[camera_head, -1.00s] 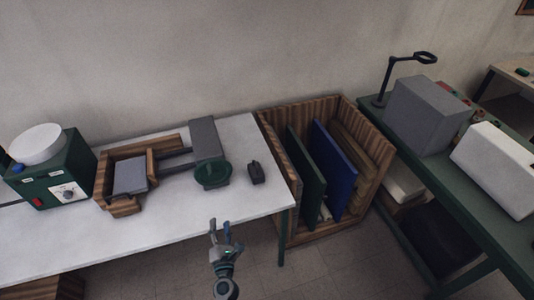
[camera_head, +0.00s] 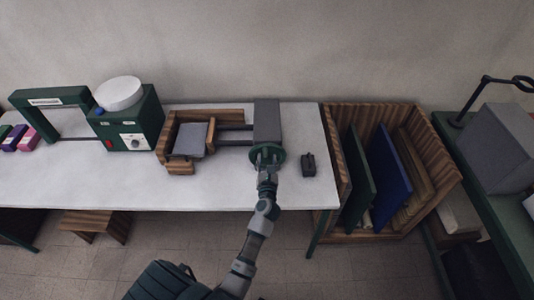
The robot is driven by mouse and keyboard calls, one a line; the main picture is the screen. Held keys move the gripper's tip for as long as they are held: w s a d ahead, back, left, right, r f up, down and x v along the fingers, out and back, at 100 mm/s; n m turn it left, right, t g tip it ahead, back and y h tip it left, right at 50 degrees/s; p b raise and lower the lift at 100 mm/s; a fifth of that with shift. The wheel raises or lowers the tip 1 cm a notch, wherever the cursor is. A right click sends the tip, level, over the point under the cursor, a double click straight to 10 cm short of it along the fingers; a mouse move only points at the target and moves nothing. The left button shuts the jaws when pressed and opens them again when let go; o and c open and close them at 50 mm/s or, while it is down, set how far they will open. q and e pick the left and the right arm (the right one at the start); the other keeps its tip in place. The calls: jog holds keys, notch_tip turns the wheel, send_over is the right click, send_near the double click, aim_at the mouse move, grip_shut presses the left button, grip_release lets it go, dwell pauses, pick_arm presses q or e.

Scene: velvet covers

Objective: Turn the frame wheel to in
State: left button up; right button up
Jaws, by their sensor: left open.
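The frame wheel, a dark green disc (camera_head: 281,157), sits on the front of a grey block (camera_head: 267,118) on the white table. Two dark rods join the block to a wooden frame (camera_head: 211,137) with a grey pad (camera_head: 190,141). My left gripper (camera_head: 267,163) is open at the front of the wheel, its fingers over the disc's face. I cannot tell whether they touch it. The gripper hides the middle and lower part of the wheel. My right gripper is not in view.
A green machine (camera_head: 150,113) with a white bowl (camera_head: 118,92) and dial stands left of the frame. A small black object (camera_head: 308,165) lies right of the wheel. A wooden crate (camera_head: 445,172) with green and blue boards stands beside the table. The table's front left is clear.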

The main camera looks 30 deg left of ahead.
pick_arm(q)
jog(key=shift+s+a+x, duration=0.1)
jog(key=shift+a+x, duration=0.05)
jog(key=shift+x, duration=0.75)
jog(key=shift+s+a+x, duration=0.1)
jog(key=shift+a+x, duration=0.05)
jog(key=shift+x, duration=0.8)
jog(key=shift+d+f, duration=0.1)
jog(key=shift+c, duration=0.5)
jog(key=shift+d, duration=0.2)
grip_shut()
